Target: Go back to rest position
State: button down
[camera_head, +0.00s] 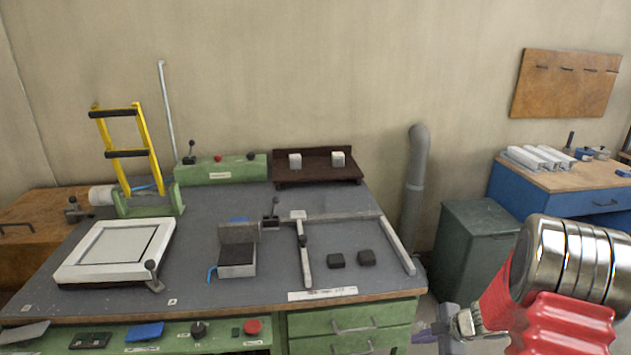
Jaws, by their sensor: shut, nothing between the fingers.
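My gripper (436,328) is at the lower right, in front of the bench's right front corner. It is small in view, shut and empty, and its fingers are partly hard to make out. It is clear of the clamp and the parts on the bench. The grey-topped bench (200,290) carries a clamp block (238,254) with a blue lever near its middle.
A white framed plate (115,252) and a yellow frame (150,150) stand on the left. A brown rack (315,170) with two pale blocks is at the back. A green cabinet (477,245) and a blue workbench (565,170) stand at the right.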

jog(key=s+d+r+m+h, duration=0.1)
jog(key=d+r+m+h, duration=0.1)
jog(key=d+m+h, duration=0.55)
jog(key=s+d+r+m+g+h, duration=0.25)
jog(key=s+r+m, duration=0.25)
jog(key=s+r, duration=0.4)
jog(key=s+a+r+m+y, duration=0.1)
jog(key=s+a+r+y, duration=0.1)
jog(key=s+a+r, duration=0.3)
jog(key=s+a+r+m+t+y, duration=0.1)
jog(key=s+a+r, duration=0.5)
jog(key=a, duration=0.7)
jog(key=s+a+r+m+t+y, duration=0.1)
jog(key=s+a+r+m+y, duration=0.1)
jog(key=s+a+r, duration=0.4)
jog(key=a+r, duration=0.3)
jog(key=shift+s+r+m+y, duration=0.15)
jog(key=shift+r+m+y, duration=0.05)
jog(key=shift+m+y, duration=0.2)
